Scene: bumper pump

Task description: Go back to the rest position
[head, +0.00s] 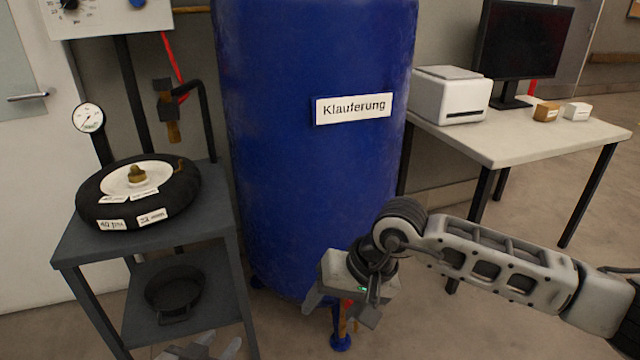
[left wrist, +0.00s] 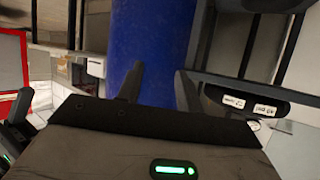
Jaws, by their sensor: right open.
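My left gripper (head: 208,349) shows only in part at the bottom edge of the head view, in front of the small dark table. In the left wrist view its two dark fingers (left wrist: 158,84) stand apart with nothing between them, and the blue tank is behind them. My right gripper (head: 338,308) hangs low in front of the blue tank (head: 315,180), its fingers pointing down and apart. I see nothing held in it. My right arm reaches in from the right edge.
A dark table (head: 217,215) at left carries a black tire (head: 150,211) with labels; a black pan (head: 174,291) sits on its lower shelf. A pressure gauge (head: 88,117) stands behind. A desk (head: 520,143) at right holds a white printer (head: 447,97), monitor (head: 522,40) and small boxes.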

